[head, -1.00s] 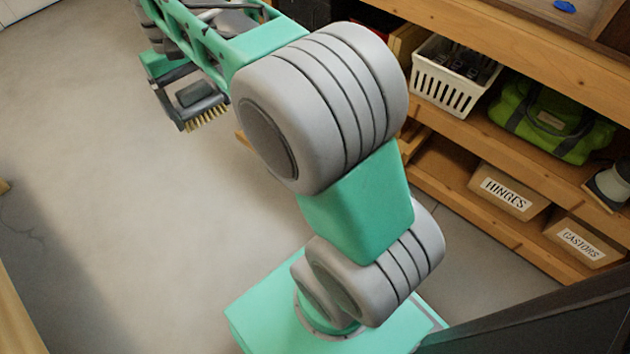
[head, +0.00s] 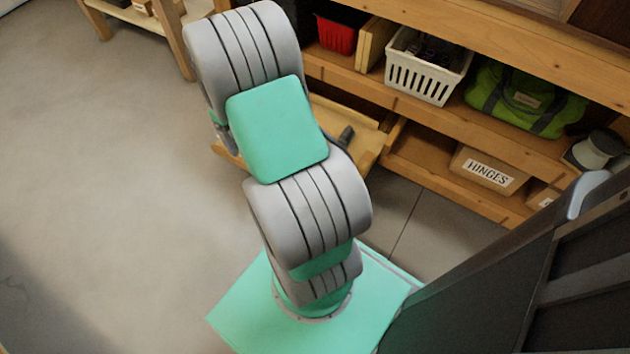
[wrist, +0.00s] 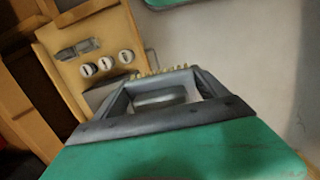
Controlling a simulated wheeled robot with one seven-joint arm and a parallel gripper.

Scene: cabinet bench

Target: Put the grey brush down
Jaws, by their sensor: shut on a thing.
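The grey brush (wrist: 158,99) shows between the dark fingers of my gripper (wrist: 163,90) in the wrist view. Its pale bristles (wrist: 165,71) stick out past the far side of the fingers. My gripper is shut on the brush and holds it in the air. In the head view my own arm hides both the gripper and the brush.
A wooden tray (wrist: 70,76) lies left of the gripper in the wrist view, with a grey item and three round white pieces on it. It also shows in part behind my arm in the head view (head: 372,140). Shelves hold a white basket (head: 423,78), green bag (head: 548,108) and HINGES box (head: 488,172). Open floor (head: 100,190) lies left.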

